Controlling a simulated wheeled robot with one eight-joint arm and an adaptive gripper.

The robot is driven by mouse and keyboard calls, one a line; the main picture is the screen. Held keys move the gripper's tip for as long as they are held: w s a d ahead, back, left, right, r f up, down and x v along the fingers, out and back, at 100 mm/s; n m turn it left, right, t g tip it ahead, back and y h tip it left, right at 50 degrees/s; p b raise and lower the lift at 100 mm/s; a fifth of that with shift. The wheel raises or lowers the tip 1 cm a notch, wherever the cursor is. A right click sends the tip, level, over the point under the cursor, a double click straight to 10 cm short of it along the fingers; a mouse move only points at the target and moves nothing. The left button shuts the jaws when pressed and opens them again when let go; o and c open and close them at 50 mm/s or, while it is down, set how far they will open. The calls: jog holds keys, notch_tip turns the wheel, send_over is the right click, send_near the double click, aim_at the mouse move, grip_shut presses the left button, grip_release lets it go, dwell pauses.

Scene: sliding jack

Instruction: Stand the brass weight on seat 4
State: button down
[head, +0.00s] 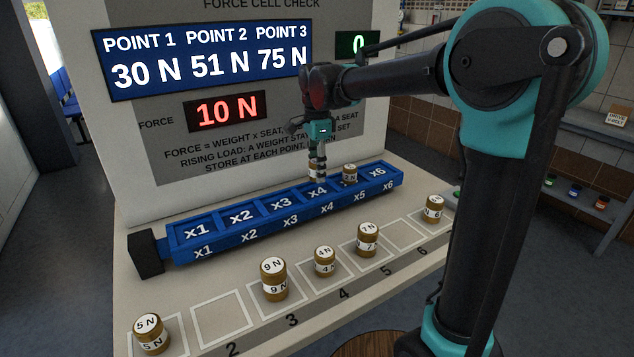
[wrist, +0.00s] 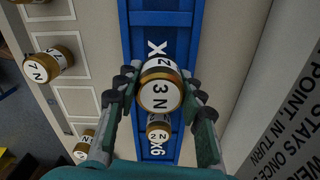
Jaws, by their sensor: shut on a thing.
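My gripper (head: 317,172) is shut on a brass weight (wrist: 160,92) with a white band marked 3 N. The weight is upright between the two fingers in the wrist view. In the head view it is mostly hidden by the fingers, at seat x4 (head: 318,191) of the blue rail (head: 225,235). I cannot tell whether its base touches the seat. A smaller brass weight (head: 349,173) stands on the rail just right of the gripper, at x5; it also shows in the wrist view (wrist: 159,130).
Brass weights 5 N (head: 150,334), 9 N (head: 274,279), 4 N (head: 325,262), 7 N (head: 367,240) and 6 N (head: 433,209) stand on the bench's front squares. Seats x1, x2, x3 and x6 look empty. The red force display (head: 227,110) reads 10 N.

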aim_at(317, 192)
jog(key=shift+f, duration=2.1)
jog(key=shift+f, duration=0.1)
jog(key=c, duration=1)
grip_release()
jog(key=shift+o, duration=0.2)
notch_tip(317, 192, up, 12)
jog(key=shift+r, duration=0.15)
